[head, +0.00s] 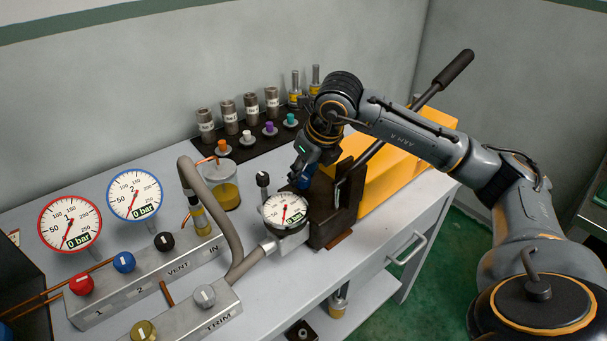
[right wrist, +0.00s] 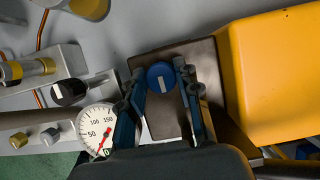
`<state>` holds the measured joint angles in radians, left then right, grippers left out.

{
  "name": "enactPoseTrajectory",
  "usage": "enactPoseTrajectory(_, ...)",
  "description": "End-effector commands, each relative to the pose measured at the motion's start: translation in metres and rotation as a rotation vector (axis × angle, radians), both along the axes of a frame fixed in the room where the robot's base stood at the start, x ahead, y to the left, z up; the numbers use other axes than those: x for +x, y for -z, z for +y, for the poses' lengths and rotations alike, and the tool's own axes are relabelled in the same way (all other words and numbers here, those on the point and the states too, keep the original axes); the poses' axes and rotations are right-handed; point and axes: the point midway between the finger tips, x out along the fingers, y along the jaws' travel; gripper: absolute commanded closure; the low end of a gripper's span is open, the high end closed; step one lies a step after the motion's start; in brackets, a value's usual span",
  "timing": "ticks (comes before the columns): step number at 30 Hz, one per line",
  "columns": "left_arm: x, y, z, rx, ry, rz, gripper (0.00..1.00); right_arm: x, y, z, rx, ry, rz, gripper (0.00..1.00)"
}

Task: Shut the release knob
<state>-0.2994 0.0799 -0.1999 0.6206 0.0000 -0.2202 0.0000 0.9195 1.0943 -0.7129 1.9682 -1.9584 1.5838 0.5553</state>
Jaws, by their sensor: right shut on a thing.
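The release knob (right wrist: 160,77) is round and blue with a white pointer line. It sits on the dark pump block (right wrist: 192,55). My right gripper (head: 302,174) reaches down to the knob from above, and its two fingers are shut on the knob's sides. In the right wrist view, the white line runs roughly along the fingers. In the head view the knob is mostly hidden by the gripper. The pump gauge (head: 285,209) beside it has its needle low on the scale. My left gripper is not in view.
A yellow tank (head: 392,185) and a long pump lever (head: 455,68) stand right of the block. Left are a valve manifold (head: 150,279) with several knobs, two gauges reading 0 bar, and a cup of yellow fluid (head: 225,190). Labelled fittings (head: 206,125) stand behind.

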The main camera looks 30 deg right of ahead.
Motion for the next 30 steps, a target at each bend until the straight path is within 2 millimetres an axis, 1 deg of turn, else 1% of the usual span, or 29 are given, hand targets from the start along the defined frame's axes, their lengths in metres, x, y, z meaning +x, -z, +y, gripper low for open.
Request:
enactPoseTrajectory(17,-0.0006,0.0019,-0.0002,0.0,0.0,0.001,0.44,-0.0004,0.0008,0.0004,0.001,0.031,0.003,0.99)
enactPoseTrajectory(18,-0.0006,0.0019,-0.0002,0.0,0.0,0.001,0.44,-0.0004,0.0008,0.0004,0.001,0.032,0.003,0.61)
enactPoseTrajectory(21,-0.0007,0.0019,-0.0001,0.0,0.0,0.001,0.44,-0.0003,0.0007,0.0003,0.001,0.031,0.003,0.44)
enactPoseTrajectory(30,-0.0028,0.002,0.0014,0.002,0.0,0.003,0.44,-0.0004,-0.0008,0.0001,0.0,0.03,0.001,0.44)
